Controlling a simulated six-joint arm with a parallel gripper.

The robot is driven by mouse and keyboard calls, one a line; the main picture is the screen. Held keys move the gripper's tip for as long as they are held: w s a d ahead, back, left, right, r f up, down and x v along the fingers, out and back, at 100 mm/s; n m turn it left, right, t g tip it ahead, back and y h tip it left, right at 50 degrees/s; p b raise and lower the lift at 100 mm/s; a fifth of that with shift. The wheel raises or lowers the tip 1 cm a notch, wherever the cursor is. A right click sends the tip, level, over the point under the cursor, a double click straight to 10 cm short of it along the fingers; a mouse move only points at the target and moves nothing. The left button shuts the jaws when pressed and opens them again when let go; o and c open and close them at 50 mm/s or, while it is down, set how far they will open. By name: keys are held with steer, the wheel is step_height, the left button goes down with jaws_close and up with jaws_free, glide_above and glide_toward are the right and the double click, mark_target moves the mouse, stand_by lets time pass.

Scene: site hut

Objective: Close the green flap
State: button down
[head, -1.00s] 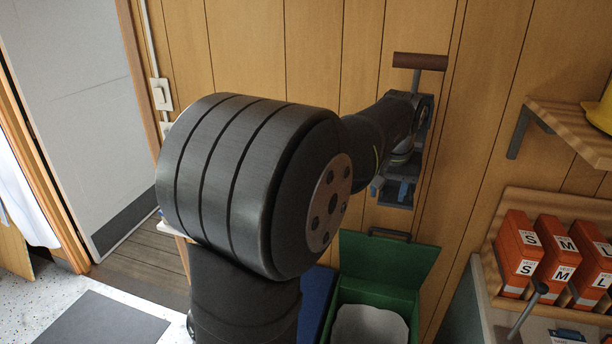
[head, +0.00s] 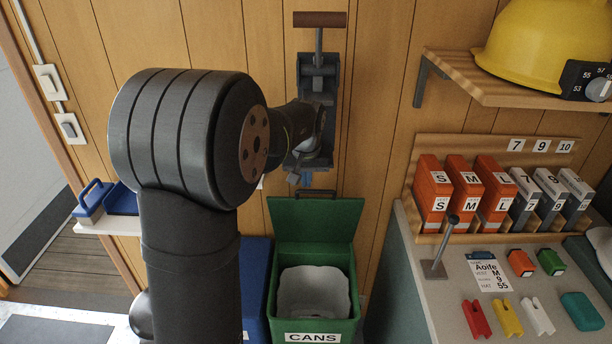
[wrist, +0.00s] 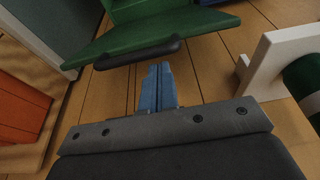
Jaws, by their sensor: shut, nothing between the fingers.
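The green flap (head: 318,218) stands open, raised against the wall behind the green bin (head: 357,318) labelled CANS. A dark handle (head: 318,192) runs along its upper edge. My gripper (head: 303,179) is just above the flap, at its left half, partly hidden by my own wrist. In the wrist view, its blue fingers (wrist: 157,84) are shut and empty, with tips close to the flap's handle (wrist: 138,54). The flap (wrist: 175,35) shows beyond it. I cannot tell whether the fingers touch the handle.
A wall-mounted press (head: 329,85) with a brown-handled lever is right above the bin. A blue bin (head: 256,290) stands left of the green one. At right is a counter (head: 440,312) with orange boxes (head: 432,190). A pale frame (wrist: 277,62) is near my gripper in the wrist view.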

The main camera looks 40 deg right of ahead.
steer(key=shift+a, duration=0.1)
steer(key=shift+s+a+f, duration=0.15)
steer(key=shift+s+a, duration=0.15)
steer(key=shift+s, duration=0.1)
steer(key=s+a+f+t+h, duration=0.1)
steer(key=s+a+f, duration=1.2)
steer(key=f, duration=0.1)
steer(key=shift+s+a+f, duration=0.15)
steer(key=shift+s+f, duration=0.05)
steer(key=shift+f, duration=0.05)
